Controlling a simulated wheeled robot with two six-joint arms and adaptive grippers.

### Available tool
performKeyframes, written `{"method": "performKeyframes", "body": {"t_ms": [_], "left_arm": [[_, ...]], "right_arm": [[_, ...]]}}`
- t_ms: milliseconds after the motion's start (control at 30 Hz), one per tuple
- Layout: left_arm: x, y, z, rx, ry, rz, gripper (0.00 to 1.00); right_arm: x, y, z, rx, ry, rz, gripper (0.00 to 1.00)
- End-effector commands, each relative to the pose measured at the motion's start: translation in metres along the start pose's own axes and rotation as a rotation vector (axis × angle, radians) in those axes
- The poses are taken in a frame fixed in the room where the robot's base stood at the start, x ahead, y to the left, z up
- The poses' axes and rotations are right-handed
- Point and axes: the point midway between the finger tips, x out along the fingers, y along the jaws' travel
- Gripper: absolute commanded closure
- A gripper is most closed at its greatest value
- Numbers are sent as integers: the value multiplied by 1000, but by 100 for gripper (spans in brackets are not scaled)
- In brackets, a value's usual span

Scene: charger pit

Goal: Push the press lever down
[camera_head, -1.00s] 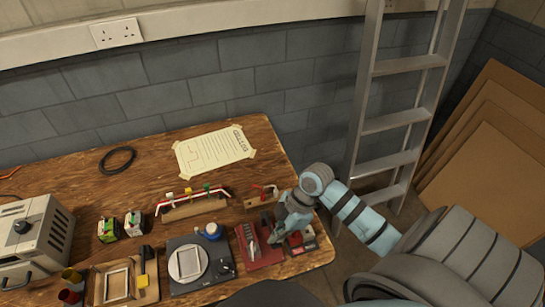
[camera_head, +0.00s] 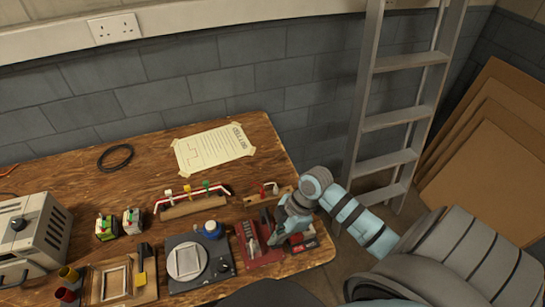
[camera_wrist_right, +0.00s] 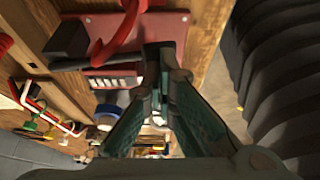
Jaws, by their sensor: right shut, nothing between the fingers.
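The press is a red-based device (camera_head: 250,252) with a light metal part, near the right end of the bench. In the right wrist view its red plate (camera_wrist_right: 172,22) shows with a curved red arm (camera_wrist_right: 128,32) and a dark bar (camera_wrist_right: 88,63) beside the fingers. I cannot tell for sure which of these is the lever. My right gripper (camera_head: 274,240) is over the right side of the press, pointing down. Its fingers (camera_wrist_right: 163,50) are shut and empty, close to the bar; contact is unclear. My left gripper is not in view.
A ladder (camera_head: 390,121) stands right of the bench. The bench's back left is mostly clear.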

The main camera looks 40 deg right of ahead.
Motion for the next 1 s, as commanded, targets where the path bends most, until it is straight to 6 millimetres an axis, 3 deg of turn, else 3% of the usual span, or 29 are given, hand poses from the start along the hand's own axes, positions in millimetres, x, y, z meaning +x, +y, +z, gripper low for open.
{"method": "performKeyframes", "body": {"t_ms": [1000], "left_arm": [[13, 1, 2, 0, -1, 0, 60]], "right_arm": [[22, 0, 10, 1, -1, -1, 100]]}}
